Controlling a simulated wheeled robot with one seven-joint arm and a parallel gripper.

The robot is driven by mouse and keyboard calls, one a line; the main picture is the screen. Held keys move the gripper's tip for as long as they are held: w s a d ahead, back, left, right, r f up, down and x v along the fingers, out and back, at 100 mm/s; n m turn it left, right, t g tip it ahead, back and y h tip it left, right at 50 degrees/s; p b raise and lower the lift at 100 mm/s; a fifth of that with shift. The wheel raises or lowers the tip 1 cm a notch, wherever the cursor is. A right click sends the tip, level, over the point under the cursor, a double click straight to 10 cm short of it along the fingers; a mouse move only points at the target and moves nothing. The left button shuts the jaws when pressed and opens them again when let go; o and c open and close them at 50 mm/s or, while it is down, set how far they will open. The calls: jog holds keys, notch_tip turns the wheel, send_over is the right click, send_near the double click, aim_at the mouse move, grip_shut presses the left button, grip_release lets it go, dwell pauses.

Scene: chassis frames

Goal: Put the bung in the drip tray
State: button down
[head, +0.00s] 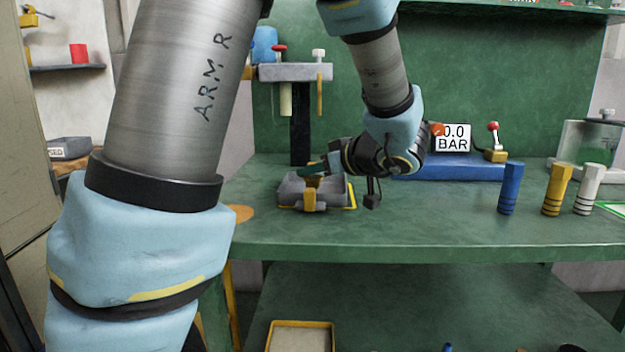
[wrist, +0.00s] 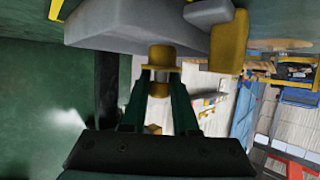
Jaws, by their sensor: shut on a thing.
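My gripper (head: 314,171) is over the grey block with yellow parts (head: 287,190) on the bench. In the wrist view its two dark green fingers are shut on the bung (wrist: 161,53), a short brass-coloured cylinder with a wider end. That wider end is against or very near the grey block (wrist: 130,28); I cannot tell whether it is seated in it. In the head view the bung is mostly hidden by the fingers and block. A shallow yellow-rimmed tray (head: 300,323), seemingly the drip tray, is low in the head view, below the bench top, with a pale, empty-looking inside.
A press-like stand (head: 300,125) rises behind the block. Blue (head: 510,188), yellow (head: 556,190) and white (head: 588,190) pegs stand at the right. A blue base (head: 450,167) with a gauge sign is at the back. The bench front between block and pegs is clear.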

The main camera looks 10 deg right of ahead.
jog(key=shift+f, duration=1)
jog(key=shift+f, duration=0.15)
jog(key=c, duration=0.7)
grip_release()
jog(key=shift+r, duration=0.2)
jog(key=v, duration=1.1)
jog(key=shift+s+d+r+b, duration=0.15)
jog(key=shift+s+d+b, duration=0.1)
jog(key=shift+b, duration=0.1)
jog(key=shift+s, duration=0.15)
